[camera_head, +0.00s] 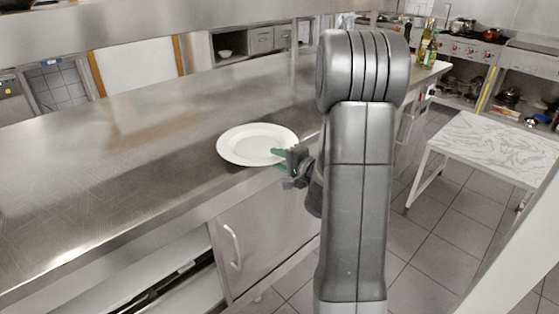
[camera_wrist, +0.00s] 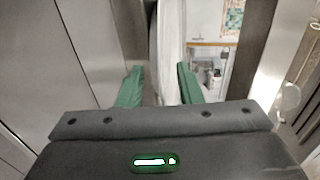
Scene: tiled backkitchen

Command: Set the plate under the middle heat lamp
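A white round plate (camera_head: 252,145) lies flat on the steel counter near its front edge. My gripper (camera_head: 284,160) is at the plate's right rim, with one green finger over the rim and the other lower. In the wrist view, the two green fingers of my gripper (camera_wrist: 159,88) stand apart. A pale band that looks like the plate seen edge-on (camera_wrist: 168,55) runs between them, nearer the right finger, with a gap on the left. I cannot tell whether the right finger touches it. No heat lamp can be made out in either view.
The long steel counter (camera_head: 120,160) is clear left of the plate. A steel overhead shelf (camera_head: 160,20) crosses the top. Bottles (camera_head: 428,45) stand at the counter's far end. A white marble-topped table (camera_head: 490,143) stands at right, with tiled floor between.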

